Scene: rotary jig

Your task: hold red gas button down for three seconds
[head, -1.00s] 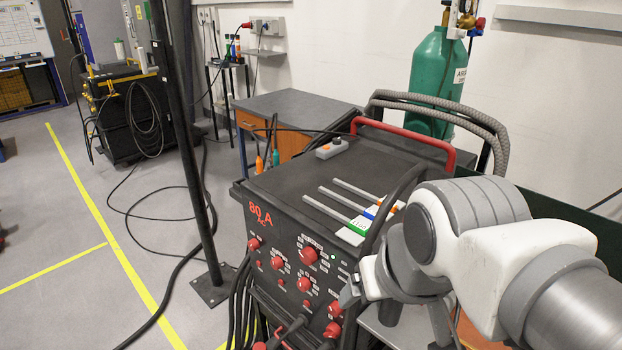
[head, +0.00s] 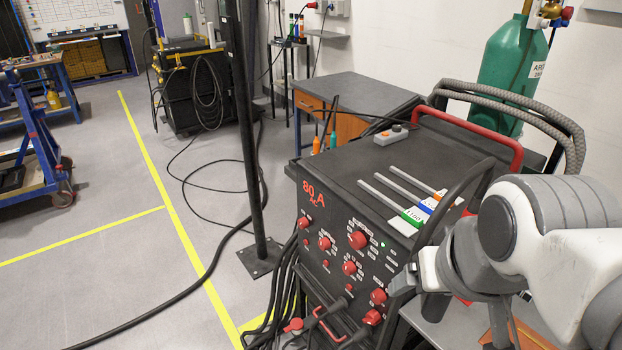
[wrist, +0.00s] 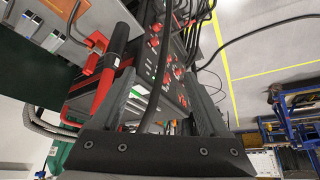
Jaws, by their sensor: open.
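A black welding machine (head: 345,180) stands at the centre right in the head view, marked 80 A. Its front panel carries several red knobs, such as a large one (head: 357,240), and small red buttons, one (head: 326,264) low on the left. The labels are too small to tell which is gas. My gripper (head: 403,282) is at the panel's right edge in the head view, apart from the small buttons. In the wrist view my gripper (wrist: 163,75) is open and empty, its two dark fingers pointing toward the panel's red knobs (wrist: 178,72).
Black cables (head: 283,290) hang at the panel's left. A red handle (head: 470,132) and grey hoses (head: 510,108) rise behind. Labelled rods (head: 405,210) and a grey box with an orange button (head: 391,134) lie on top. A black post (head: 246,150) stands left; floor beyond is open.

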